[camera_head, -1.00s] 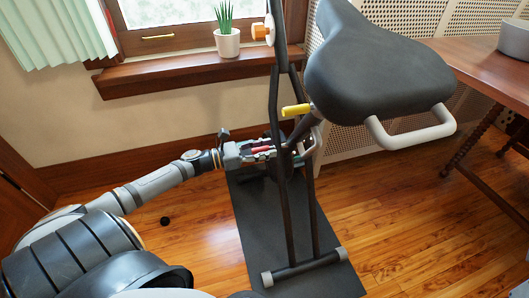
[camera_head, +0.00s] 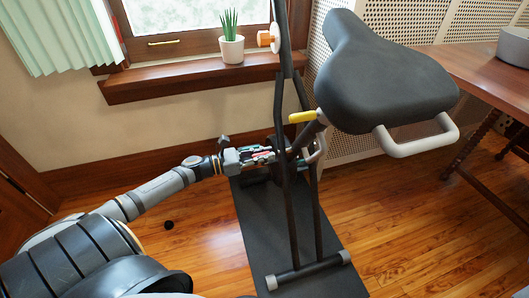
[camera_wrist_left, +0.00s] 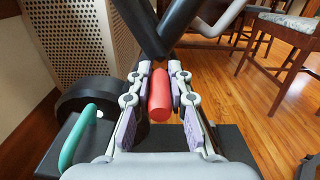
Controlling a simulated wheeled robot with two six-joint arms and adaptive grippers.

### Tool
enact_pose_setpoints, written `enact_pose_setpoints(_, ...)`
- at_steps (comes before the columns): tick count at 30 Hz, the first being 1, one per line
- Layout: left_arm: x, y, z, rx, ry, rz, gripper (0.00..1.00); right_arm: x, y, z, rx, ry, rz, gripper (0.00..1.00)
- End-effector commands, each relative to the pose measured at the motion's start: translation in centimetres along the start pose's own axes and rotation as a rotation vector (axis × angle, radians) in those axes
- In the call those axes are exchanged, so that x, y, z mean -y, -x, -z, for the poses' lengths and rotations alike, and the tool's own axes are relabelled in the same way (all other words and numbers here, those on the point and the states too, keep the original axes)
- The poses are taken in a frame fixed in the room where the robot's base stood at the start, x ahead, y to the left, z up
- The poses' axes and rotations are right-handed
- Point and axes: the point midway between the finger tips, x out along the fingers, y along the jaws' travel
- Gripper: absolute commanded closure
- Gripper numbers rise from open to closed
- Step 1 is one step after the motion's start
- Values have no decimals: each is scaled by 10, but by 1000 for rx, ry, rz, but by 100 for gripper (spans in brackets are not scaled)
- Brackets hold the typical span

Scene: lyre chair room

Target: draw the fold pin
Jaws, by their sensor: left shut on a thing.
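The folding exercise bike (camera_head: 283,200) stands upright on a dark mat. The fold pin appears to be the red cylinder (camera_wrist_left: 159,96) low on its frame. In the left wrist view it lies between the two fingers of my left gripper (camera_wrist_left: 159,72), just below the dark crossing frame tubes. My left gripper also shows in the head view (camera_head: 271,155), reaching in from the left at the frame's lower part. It is shut on the red pin. In the head view the fingers and frame mostly hide the pin. My right gripper is out of view.
The black seat (camera_head: 385,75) with its pale handle (camera_head: 418,140) overhangs on the right. A yellow knob (camera_head: 303,117) sits below it. A green handle (camera_wrist_left: 78,137) is left of my fingers. A wooden table (camera_head: 475,72) stands right; a potted plant (camera_head: 231,48) is on the sill.

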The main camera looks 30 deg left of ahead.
Motion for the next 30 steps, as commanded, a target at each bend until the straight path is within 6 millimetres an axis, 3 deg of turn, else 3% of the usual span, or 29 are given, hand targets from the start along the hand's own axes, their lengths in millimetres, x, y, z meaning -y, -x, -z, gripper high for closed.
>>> enact_pose_setpoints(6,0,1,1,-1,3,2,100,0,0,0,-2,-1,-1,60)
enact_pose_setpoints(7,0,1,2,-1,3,2,80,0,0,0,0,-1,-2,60)
enact_pose_setpoints(12,0,1,1,-1,2,2,58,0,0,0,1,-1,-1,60)
enact_pose_setpoints(23,0,4,1,-2,2,3,58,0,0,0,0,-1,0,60)
enact_pose_setpoints(30,1,34,3,-10,4,7,58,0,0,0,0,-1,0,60)
